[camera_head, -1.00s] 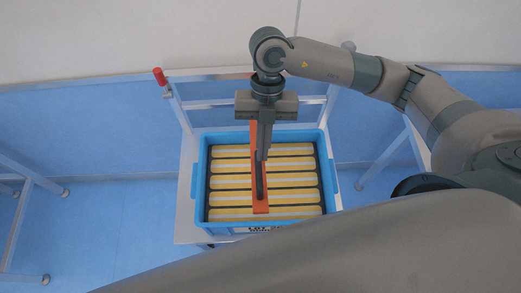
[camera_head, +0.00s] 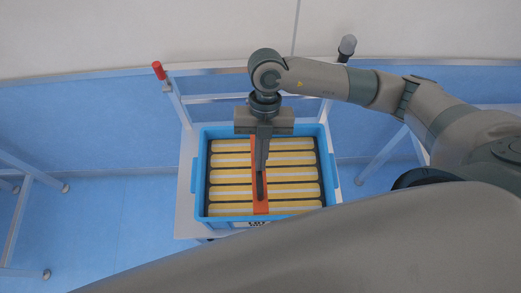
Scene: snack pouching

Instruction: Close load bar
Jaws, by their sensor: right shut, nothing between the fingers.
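The load bar (camera_head: 258,205) is a flat orange strip lying lengthwise across the middle of the blue crate (camera_head: 199,180). It spans from the far rim to near the front wall, over rows of yellow and white packs (camera_head: 232,176). My right gripper (camera_head: 260,194) points down over the bar with its fingers shut and empty. Its fingertips are near the front end of the bar; I cannot tell whether they touch it. The gripper hides part of the bar's middle and far end. My left gripper is not in view.
The crate stands on a light metal stand (camera_head: 187,218). A red-topped post (camera_head: 158,70) rises at its back left and a grey-topped post (camera_head: 347,46) at the back right. Other metal frames (camera_head: 22,205) stand to the left. Blue floor lies open between them.

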